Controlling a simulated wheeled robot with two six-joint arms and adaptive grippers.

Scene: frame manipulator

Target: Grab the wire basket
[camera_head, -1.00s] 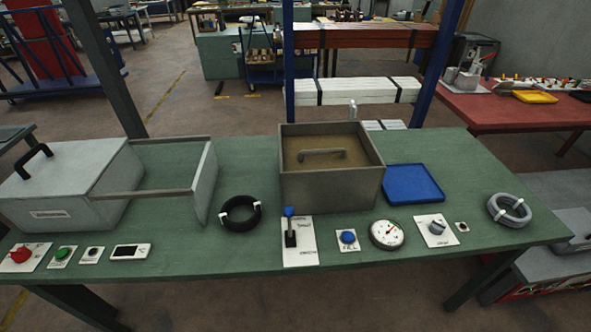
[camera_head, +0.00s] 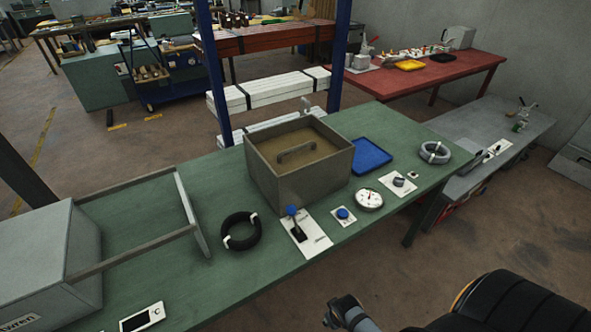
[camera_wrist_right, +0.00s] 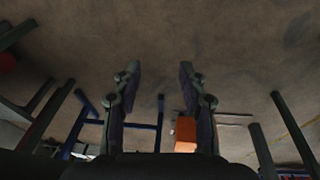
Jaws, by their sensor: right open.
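I cannot make out a wire basket in either view. On the green workbench (camera_head: 240,274) in the head view stands an open grey-brown box (camera_head: 300,180) with a handle on its recessed top. My right gripper (camera_wrist_right: 157,74) is open in the right wrist view, with nothing between its fingers and bare floor beyond them. Part of my right arm shows at the bottom right of the head view, clear of the bench. My left gripper is not in view.
On the bench are a grey drawer box (camera_head: 45,262), a black coil (camera_head: 241,231), a blue tray (camera_head: 371,156), a gauge (camera_head: 369,198) and a grey coil (camera_head: 434,152). A red table (camera_head: 430,78) and a grey bench (camera_head: 492,150) stand beyond. Floor is clear at right front.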

